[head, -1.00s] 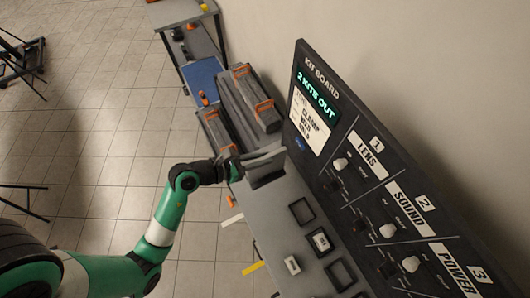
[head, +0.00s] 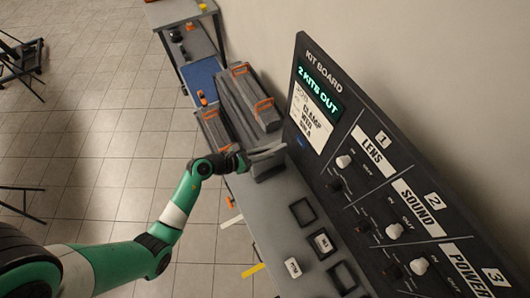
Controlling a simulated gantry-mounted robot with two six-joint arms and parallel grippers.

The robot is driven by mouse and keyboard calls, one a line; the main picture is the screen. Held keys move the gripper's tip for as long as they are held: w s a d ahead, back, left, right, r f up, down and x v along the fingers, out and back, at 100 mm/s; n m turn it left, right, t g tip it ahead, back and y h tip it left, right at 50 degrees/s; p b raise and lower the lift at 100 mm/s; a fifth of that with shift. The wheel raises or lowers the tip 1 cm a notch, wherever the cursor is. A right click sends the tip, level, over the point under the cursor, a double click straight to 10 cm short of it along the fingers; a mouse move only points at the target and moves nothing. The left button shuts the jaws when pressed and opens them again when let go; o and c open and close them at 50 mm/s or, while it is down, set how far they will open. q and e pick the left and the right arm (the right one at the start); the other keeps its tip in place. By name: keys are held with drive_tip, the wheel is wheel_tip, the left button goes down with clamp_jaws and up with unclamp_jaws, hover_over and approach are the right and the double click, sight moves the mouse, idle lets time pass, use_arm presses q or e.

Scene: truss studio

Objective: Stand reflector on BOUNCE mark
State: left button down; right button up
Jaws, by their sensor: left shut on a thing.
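My left gripper (head: 245,161) is at the left end of a grey flat panel (head: 268,158), which looks like the reflector, and is shut on it. The panel leans over the grey bench top (head: 266,208), just in front of the stacked dark cases. Whether its lower edge touches the bench I cannot tell. I cannot read a BOUNCE mark anywhere in view. My right gripper is not in view.
Dark grey cases with orange handles (head: 253,100) are stacked behind the panel. A black kit board (head: 355,150) with knobs stands along the right. Dark square frames (head: 303,212) and small labelled blocks (head: 293,267) lie on the bench.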

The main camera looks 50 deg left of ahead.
use_arm(q)
drive_tip(key=shift+f, duration=0.15)
drive_tip(key=c, duration=0.8)
unclamp_jaws()
drive_tip(key=shift+r, duration=0.25)
drive_tip(key=v, duration=1.2)
drive_tip(key=shift+p, duration=0.4)
